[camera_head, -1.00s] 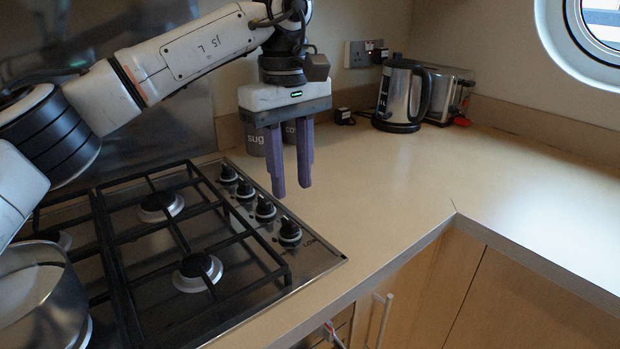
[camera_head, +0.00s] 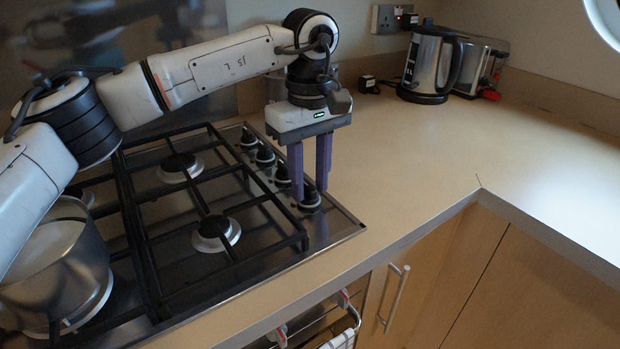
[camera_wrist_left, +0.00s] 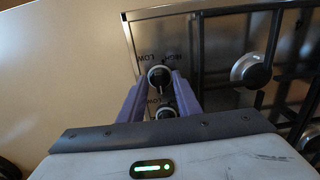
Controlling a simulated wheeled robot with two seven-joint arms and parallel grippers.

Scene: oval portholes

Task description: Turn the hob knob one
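A row of several black hob knobs runs along the right edge of the steel gas hob (camera_head: 335,229). The frontmost knob (camera_head: 311,201) is at my left gripper's fingertips; which knob is number one cannot be told. My left gripper (camera_head: 310,190) points down with its two purple fingers apart, one on each side of that knob. In the left wrist view the same knob (camera_wrist_left: 159,75) shows between and just beyond the fingertips, beside LOW and HIGH markings. A second knob (camera_wrist_left: 165,112) shows nearer, between the fingers. Finger contact cannot be told. My right gripper is not in view.
Black pan grates (camera_head: 215,215) cover the burners left of the knobs. A steel pot (camera_head: 55,265) stands at the front left. A kettle (camera_head: 428,65) and a toaster (camera_head: 480,68) stand at the back. The worktop (camera_head: 420,160) right of the hob is clear.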

